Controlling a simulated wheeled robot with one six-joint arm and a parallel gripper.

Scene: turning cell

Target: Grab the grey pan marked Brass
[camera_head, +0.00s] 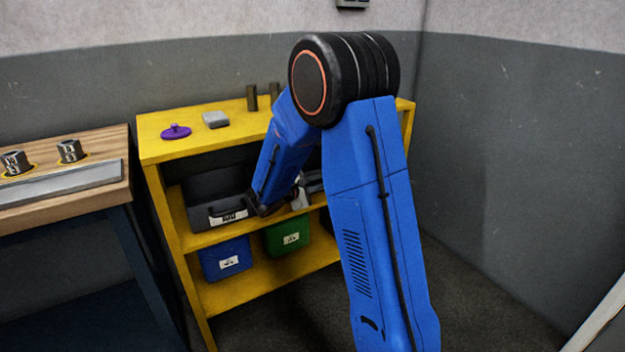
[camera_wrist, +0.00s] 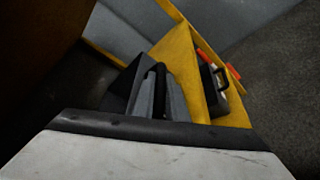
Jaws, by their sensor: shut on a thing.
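In the wrist view, my gripper (camera_wrist: 158,85) is shut, with a black bar-like part between grey sides. It appears to hold a dark grey pan (camera_wrist: 120,88), partly hidden behind the gripper. No Brass marking can be read on it. In the head view, my gripper (camera_head: 303,192) is at the middle level of the yellow shelf, mostly hidden by my blue arm. Also on that level, left of my arm, is a dark grey bin (camera_head: 200,190) with a white label too small to read.
The yellow shelf unit (camera_head: 155,150) carries a purple lidded thing (camera_head: 175,131), a grey block (camera_head: 215,119) and dark cylinders (camera_head: 251,98) on top. A blue bin (camera_head: 225,258) and green bin (camera_head: 287,236) stand below. A black case (camera_wrist: 214,88) lies nearby. A wooden bench (camera_head: 110,150) is left.

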